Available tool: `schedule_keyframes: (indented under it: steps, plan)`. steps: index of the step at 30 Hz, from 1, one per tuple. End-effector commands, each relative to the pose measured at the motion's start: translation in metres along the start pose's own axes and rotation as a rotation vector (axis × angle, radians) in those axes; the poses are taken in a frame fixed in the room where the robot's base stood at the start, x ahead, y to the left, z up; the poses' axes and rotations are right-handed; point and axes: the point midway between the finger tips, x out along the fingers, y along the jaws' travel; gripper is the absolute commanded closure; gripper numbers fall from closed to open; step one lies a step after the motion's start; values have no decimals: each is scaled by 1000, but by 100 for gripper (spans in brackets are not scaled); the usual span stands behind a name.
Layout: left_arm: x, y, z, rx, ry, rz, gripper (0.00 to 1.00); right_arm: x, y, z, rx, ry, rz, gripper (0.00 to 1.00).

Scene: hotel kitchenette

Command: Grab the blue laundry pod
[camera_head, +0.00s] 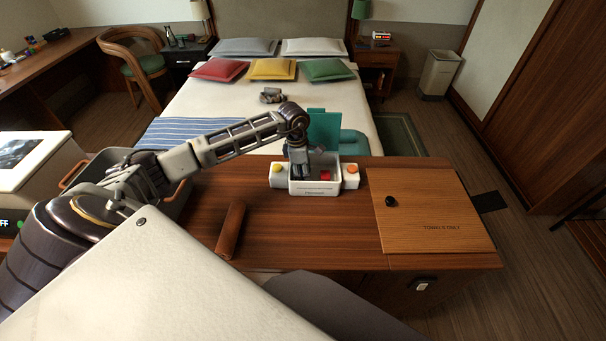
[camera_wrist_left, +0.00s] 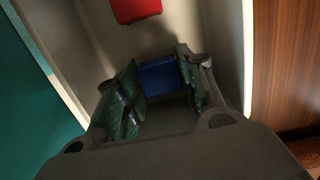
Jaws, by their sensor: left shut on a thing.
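The blue laundry pod (camera_wrist_left: 158,76) lies inside a white box (camera_head: 316,188), between the green-padded fingers of my left gripper (camera_wrist_left: 162,88) in the left wrist view. My left gripper is shut on the pod, low in the box. In the head view my left gripper (camera_head: 299,168) reaches down into the left part of the box and hides the blue pod. A red pod (camera_head: 325,175) sits in the right part of the box; it also shows in the left wrist view (camera_wrist_left: 135,9), apart from the fingers. My right gripper is not in view.
A teal panel (camera_head: 324,129) stands up behind the box. The wooden counter (camera_head: 290,230) holds a brown cylinder (camera_head: 231,230) at left and a wooden board (camera_head: 425,212) with a black knob (camera_head: 391,201) at right. The counter's front middle is clear.

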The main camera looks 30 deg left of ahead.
Motion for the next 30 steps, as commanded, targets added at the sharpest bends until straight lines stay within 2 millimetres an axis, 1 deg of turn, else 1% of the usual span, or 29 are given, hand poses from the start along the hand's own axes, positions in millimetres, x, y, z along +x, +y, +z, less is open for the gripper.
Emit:
schedule_keyframes:
  steps: [8,15,19,24,30]
  plan:
    - [-27,1,3,0,-1,3,76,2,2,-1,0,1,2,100]
    - [-63,1,8,0,-2,4,76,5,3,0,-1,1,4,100]
    - [-80,1,10,0,-2,3,76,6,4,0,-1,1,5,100]
    - [-93,1,11,0,-2,2,76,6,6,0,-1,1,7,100]
    - [-96,0,12,-1,0,1,76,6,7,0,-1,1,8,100]
